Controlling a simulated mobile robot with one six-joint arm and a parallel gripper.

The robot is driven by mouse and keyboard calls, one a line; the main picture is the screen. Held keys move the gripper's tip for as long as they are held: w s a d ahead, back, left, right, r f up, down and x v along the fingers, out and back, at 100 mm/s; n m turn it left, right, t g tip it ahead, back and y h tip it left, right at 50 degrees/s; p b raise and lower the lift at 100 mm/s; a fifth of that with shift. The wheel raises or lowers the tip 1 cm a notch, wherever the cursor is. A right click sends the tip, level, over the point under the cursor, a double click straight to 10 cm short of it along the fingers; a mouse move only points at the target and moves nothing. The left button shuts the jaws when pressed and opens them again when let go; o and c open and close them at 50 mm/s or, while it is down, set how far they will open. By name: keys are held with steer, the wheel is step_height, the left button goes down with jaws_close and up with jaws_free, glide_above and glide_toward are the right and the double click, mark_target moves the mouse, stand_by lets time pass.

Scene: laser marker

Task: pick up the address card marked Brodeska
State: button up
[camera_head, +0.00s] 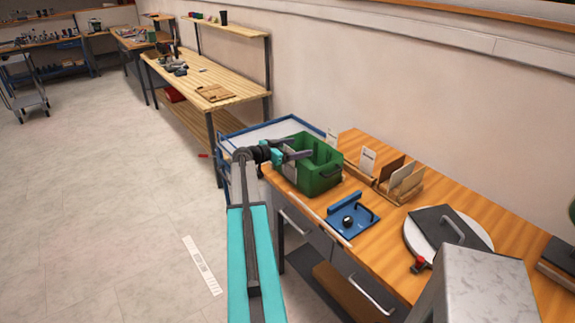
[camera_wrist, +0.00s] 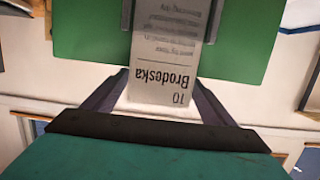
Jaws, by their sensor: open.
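The Brodeska address card (camera_wrist: 165,75) is pale with dark print. In the wrist view it reads upside down and stands in front of a green crate wall (camera_wrist: 85,40). My gripper (camera_wrist: 170,18) is open, with one dark finger on each side of the card; I cannot tell whether either finger touches it. In the head view my gripper (camera_head: 303,146) is at the left end of the green crate (camera_head: 322,178) on the wooden bench. A pale card edge shows just below the fingers there, too small to read.
A blue fixture (camera_head: 352,218) with a black knob lies in front of the crate. Wooden holders with upright cards (camera_head: 368,160) and brown panels (camera_head: 392,168) stand behind. A round white plate with a dark cover (camera_head: 450,232) is to the right. A blue-edged trolley (camera_head: 232,142) adjoins the bench.

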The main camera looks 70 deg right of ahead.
stand_by(0.3)
steer(key=c, duration=1.4)
steer(key=shift+r, duration=0.2)
step_height(320, 180, up, 18)
steer(key=b, duration=0.6)
steer(key=shift+f, duration=0.15)
